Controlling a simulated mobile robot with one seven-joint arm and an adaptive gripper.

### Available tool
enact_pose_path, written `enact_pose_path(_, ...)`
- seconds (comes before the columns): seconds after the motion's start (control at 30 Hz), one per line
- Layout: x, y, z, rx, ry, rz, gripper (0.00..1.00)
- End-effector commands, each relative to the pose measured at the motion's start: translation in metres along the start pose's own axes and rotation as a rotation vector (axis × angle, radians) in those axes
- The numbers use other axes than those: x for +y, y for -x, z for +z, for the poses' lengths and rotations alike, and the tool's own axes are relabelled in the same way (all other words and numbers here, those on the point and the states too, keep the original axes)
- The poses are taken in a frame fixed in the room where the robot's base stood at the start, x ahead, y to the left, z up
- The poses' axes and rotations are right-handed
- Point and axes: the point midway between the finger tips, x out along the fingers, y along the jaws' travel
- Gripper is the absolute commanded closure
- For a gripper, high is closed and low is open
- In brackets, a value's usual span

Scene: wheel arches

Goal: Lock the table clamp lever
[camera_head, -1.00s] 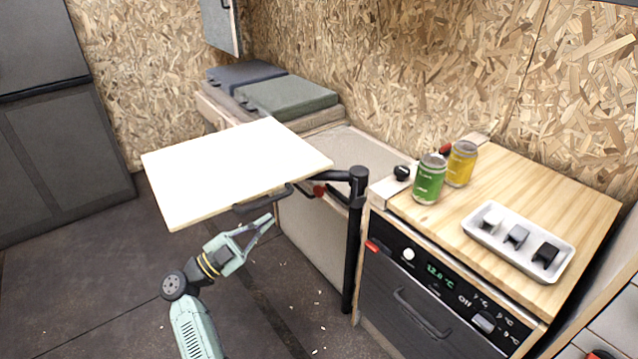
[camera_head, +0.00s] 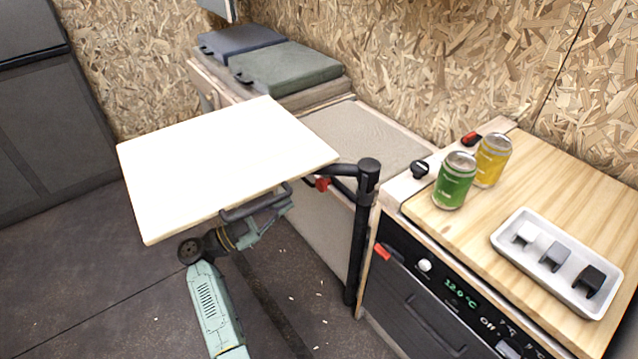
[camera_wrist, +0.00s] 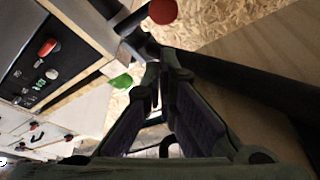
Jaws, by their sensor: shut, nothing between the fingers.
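The table clamp lever shows as a red knob (camera_head: 322,184) beside the black swing arm, under the right edge of the pale tabletop (camera_head: 220,160). In the wrist view the red knob (camera_wrist: 163,11) is at the top, just beyond the fingertips and apart from them. My gripper (camera_head: 290,206) is under the tabletop's front right edge, left of and below the knob, partly hidden by a black bar (camera_head: 254,203). Its fingers (camera_wrist: 156,72) converge at the tips in the wrist view, with nothing held. The lever's shaft is mostly hidden.
A black post (camera_head: 362,235) carries the table at the right. Beyond it stands a cabinet with a wooden top (camera_head: 480,225), a green can (camera_head: 455,181), a yellow can (camera_head: 492,160) and a white tray (camera_head: 507,250). The floor at the left is open.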

Motion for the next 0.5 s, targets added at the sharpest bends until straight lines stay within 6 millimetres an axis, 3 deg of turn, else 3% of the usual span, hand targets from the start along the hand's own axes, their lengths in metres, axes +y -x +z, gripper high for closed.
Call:
enact_pose_path(0.23,-0.001,-0.013,-0.001,0.001,0.0,0.001,1.0)
enact_pose_path(0.5,-0.001,-0.061,-0.002,0.002,-0.001,0.002,1.0)
